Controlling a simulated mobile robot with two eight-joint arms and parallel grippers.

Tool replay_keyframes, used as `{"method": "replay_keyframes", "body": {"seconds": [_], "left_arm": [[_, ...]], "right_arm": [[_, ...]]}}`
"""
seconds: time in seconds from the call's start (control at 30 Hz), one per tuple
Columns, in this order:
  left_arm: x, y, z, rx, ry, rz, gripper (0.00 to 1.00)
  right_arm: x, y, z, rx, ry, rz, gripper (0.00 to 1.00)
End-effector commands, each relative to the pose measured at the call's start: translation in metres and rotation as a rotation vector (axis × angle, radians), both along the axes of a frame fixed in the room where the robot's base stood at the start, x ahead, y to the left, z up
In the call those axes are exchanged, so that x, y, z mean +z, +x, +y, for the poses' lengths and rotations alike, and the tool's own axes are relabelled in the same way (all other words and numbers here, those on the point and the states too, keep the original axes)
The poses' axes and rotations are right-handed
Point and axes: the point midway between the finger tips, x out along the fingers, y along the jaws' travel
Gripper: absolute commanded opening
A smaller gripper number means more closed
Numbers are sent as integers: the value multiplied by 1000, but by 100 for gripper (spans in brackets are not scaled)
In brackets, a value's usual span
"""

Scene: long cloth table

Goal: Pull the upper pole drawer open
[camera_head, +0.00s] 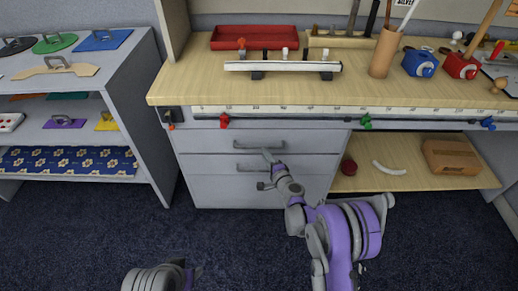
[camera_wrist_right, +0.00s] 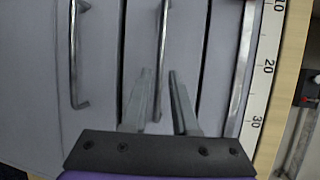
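The grey drawer unit (camera_head: 205,168) stands under the bench, and its drawers look shut. The upper drawer has a bar handle (camera_head: 245,147), and a second bar handle (camera_head: 247,169) is on the drawer below. My right gripper (camera_head: 267,154) is at the right part of the upper handle. In the right wrist view its two fingers (camera_wrist_right: 160,73) are apart, with the upper handle (camera_wrist_right: 163,35) running between them; contact is not clear. The lower handle (camera_wrist_right: 76,60) lies to the left there. My left gripper (camera_head: 196,274) is low in the head view, away from the drawers; its finger gap is not clear.
The wooden bench top (camera_head: 190,82) overhangs the drawers, with a ruler strip (camera_head: 300,111) along its front. An open shelf (camera_head: 415,178) is right of the drawers. A grey shelving unit (camera_head: 125,90) stands left. Dark carpet (camera_head: 90,230) in front is clear.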

Motion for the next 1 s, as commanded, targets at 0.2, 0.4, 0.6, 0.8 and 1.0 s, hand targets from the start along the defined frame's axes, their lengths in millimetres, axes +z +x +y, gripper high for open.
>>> {"method": "replay_keyframes", "body": {"seconds": [0.2,0.4,0.6,0.8,1.0], "left_arm": [[-7,0,0,0,0,2,50],[-10,1,0,0,0,3,50],[-10,1,0,0,0,3,50],[-10,1,0,0,0,3,50],[-10,1,0,0,0,3,50]], "right_arm": [[-9,37,17,3,-2,0,27],[-12,56,24,1,-2,0,27],[-12,60,26,1,-2,-1,27],[-12,59,25,1,-2,-1,18],[-12,59,25,1,-2,-1,0]]}}
